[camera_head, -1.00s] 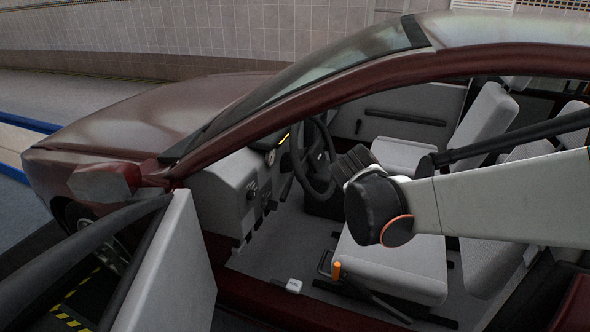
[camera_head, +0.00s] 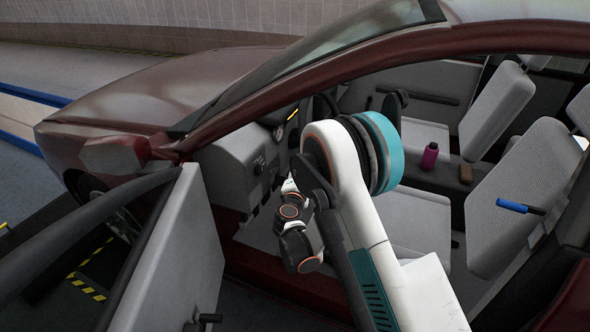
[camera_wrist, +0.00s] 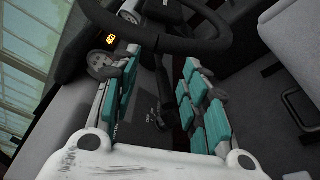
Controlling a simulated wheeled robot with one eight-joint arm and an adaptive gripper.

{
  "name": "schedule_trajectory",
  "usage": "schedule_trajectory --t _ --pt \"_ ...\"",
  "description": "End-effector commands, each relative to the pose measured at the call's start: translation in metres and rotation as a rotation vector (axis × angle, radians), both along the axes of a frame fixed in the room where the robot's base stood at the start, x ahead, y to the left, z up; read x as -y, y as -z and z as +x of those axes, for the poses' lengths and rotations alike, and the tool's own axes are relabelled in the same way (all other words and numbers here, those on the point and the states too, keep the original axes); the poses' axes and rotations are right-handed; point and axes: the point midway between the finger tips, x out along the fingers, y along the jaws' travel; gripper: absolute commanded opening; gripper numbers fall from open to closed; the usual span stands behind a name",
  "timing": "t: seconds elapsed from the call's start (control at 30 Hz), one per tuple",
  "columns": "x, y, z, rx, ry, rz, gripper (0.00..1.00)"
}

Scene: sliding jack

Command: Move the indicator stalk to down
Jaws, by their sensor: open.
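The steering wheel (camera_wrist: 160,45) crosses the top of the wrist view, and a small part of its rim (camera_head: 326,104) shows behind my arm in the head view. I cannot make out the indicator stalk for sure in either view. A small lit orange display (camera_wrist: 111,39) and a round grey part (camera_wrist: 102,64) lie by the left finger. My gripper (camera_wrist: 160,68) is open, its teal-padded fingers apart, below the wheel rim with nothing visibly held. In the head view my arm hides the fingers and most of the wheel.
The open door (camera_head: 182,255) stands at the left of the opening, and the windscreen pillar (camera_head: 300,85) slants above. The grey dashboard (camera_head: 235,165) is left of my arm.

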Motion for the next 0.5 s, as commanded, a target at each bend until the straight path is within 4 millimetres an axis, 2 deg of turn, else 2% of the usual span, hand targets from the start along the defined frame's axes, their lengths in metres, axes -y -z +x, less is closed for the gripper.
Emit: schedule_trajectory --t 0.03,0.2,0.33,0.5 --pt "-0.013 0.017 -0.002 0.014 -0.026 -0.046 0.41" --pt "-0.041 0.055 -0.012 0.058 -0.084 -0.182 0.41" --pt "-0.052 0.071 -0.019 0.078 -0.108 -0.24 0.41" --pt "-0.056 0.077 -0.017 0.085 -0.116 -0.265 0.41"
